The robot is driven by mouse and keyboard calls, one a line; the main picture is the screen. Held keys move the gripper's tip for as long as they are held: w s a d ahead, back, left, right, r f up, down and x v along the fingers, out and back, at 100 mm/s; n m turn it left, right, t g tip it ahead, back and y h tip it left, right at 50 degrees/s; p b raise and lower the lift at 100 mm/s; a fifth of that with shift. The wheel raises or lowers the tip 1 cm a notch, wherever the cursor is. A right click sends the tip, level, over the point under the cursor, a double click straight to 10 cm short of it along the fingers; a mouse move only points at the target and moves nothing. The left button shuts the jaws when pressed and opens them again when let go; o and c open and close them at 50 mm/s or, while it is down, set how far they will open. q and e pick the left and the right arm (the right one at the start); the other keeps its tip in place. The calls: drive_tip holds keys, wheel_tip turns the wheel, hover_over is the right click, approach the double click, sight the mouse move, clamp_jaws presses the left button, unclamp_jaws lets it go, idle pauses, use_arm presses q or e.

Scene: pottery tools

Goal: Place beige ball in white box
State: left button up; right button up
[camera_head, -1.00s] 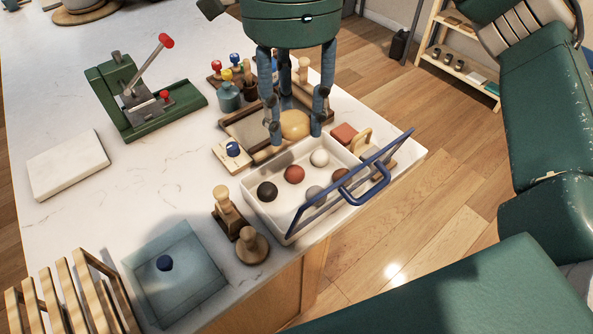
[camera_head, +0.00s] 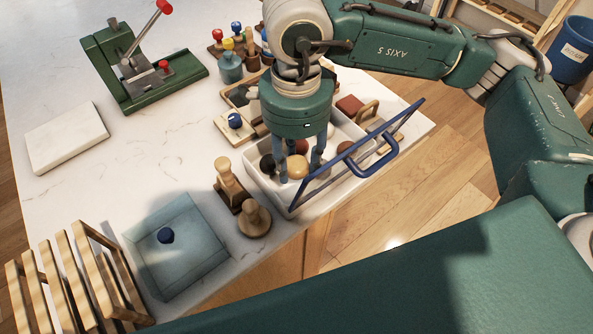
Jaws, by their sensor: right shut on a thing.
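The beige ball (camera_head: 297,167) is between the blue fingers of my right gripper (camera_head: 299,170), which is shut on it. The gripper points down over the white box (camera_head: 263,190), with the ball inside the box's outline. I cannot tell whether the ball touches the box floor. In the box, a dark ball (camera_head: 267,164) and a brown ball (camera_head: 345,147) show, with a red ball (camera_head: 301,146) partly behind the gripper. The gripper hides much of the box's middle. My left gripper is out of view.
A blue handled frame (camera_head: 352,160) slants along the box's right side. Wooden stamps (camera_head: 229,187) stand left of it. A blue-grey tray (camera_head: 178,247) and wooden rack (camera_head: 75,280) are at front left. A green press (camera_head: 140,75) stands behind.

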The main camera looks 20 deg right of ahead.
sight(296, 186)
drive_tip(key=shift+f, duration=0.8)
wheel_tip(296, 186, down, 3)
drive_tip(key=shift+f+p, duration=0.2)
drive_tip(key=shift+p, duration=0.25)
drive_tip(key=shift+f, duration=0.3)
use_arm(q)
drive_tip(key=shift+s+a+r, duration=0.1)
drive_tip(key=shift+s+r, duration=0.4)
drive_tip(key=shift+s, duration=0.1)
use_arm(e)
drive_tip(key=shift+f, duration=0.15)
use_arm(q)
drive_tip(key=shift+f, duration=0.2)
use_arm(e)
drive_tip(key=o, duration=0.9)
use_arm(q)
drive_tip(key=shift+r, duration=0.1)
